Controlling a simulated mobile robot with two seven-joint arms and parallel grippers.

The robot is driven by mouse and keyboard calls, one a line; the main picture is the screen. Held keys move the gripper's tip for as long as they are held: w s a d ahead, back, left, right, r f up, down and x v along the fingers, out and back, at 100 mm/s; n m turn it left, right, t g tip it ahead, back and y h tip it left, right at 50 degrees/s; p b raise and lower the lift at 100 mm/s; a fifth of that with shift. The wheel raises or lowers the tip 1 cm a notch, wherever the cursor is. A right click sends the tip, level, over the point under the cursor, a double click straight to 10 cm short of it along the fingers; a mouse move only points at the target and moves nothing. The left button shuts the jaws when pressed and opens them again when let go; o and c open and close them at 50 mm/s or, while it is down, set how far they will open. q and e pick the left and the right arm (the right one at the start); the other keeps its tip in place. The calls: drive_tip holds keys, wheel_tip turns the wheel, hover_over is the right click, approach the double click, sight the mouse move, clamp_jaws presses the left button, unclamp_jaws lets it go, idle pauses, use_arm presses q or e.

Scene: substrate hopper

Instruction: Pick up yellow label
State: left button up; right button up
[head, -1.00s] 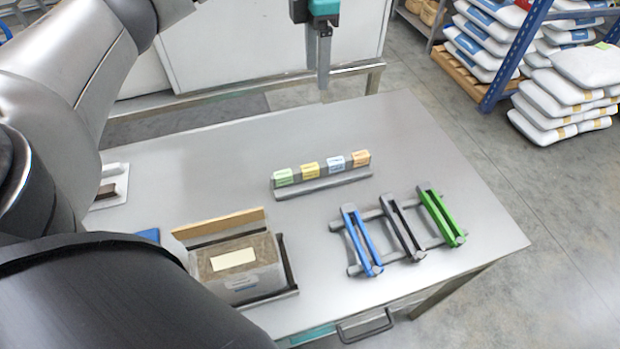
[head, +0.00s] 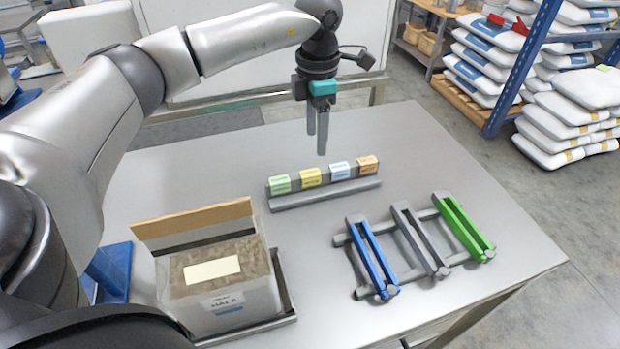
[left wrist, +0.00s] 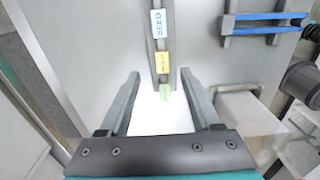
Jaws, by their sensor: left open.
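The yellow label (head: 311,177) sits in a grey holder rail (head: 330,197) on the table, between a green label (head: 280,184) and a pale blue label (head: 340,171). In the left wrist view the yellow label (left wrist: 163,63) lies just beyond the fingertips, near the midline, with the green label (left wrist: 166,92) between the fingers in the picture. My left gripper (head: 317,145) is open and empty, pointing down above and behind the rail. It also shows in the left wrist view (left wrist: 160,76). My right gripper is not in view.
An orange label (head: 367,165) ends the row at right. A rack with blue (head: 372,258), grey (head: 420,240) and green (head: 463,228) clip-like tools stands front right. A lidded box (head: 230,290) stands front left. The table (head: 410,140) is clear behind the rail.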

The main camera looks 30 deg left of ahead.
use_arm(q)
hover_over(315, 172)
drive_tip(key=f, duration=0.4)
drive_tip(key=shift+w+a, duration=0.1)
drive_tip(key=shift+w, duration=0.15)
drive_tip(key=f, duration=0.2)
drive_tip(key=f+b, duration=0.1)
drive_tip(key=f, duration=0.2)
drive_tip(key=shift+s+f, duration=0.2)
drive_tip(key=shift+f, duration=0.15)
clamp_jaws()
